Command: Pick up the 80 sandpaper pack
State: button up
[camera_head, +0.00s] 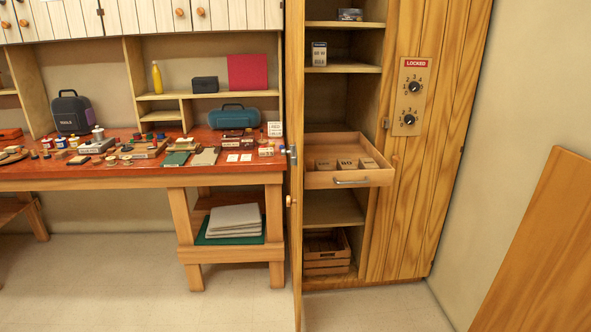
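An open wooden drawer (318,181) sticks out of the tall cabinet on the right, with a metal handle on its front. Several small tan packs stand in it. The middle one, the 80 sandpaper pack (347,164), shows a dark "80". Its lower part is hidden by the drawer front. Other tan packs stand to its left (325,164) and right (368,163); their labels are too small to read surely. My gripper is not in view.
The cabinet door (296,255) stands open edge-on, just left of the drawer. A panel marked LOCKED (411,96) has two dials. A crowded red-topped workbench (100,177) stands left. A wooden board (545,265) leans at right. Floor below the cabinet is clear.

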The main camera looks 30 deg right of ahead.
aim_at(342, 164)
jog(key=k, duration=0.65)
jog(key=z, duration=0.1)
jog(key=i, duration=1.3)
jog(key=z, duration=0.95)
jog(key=i, duration=0.4)
jog(key=z, duration=0.15)
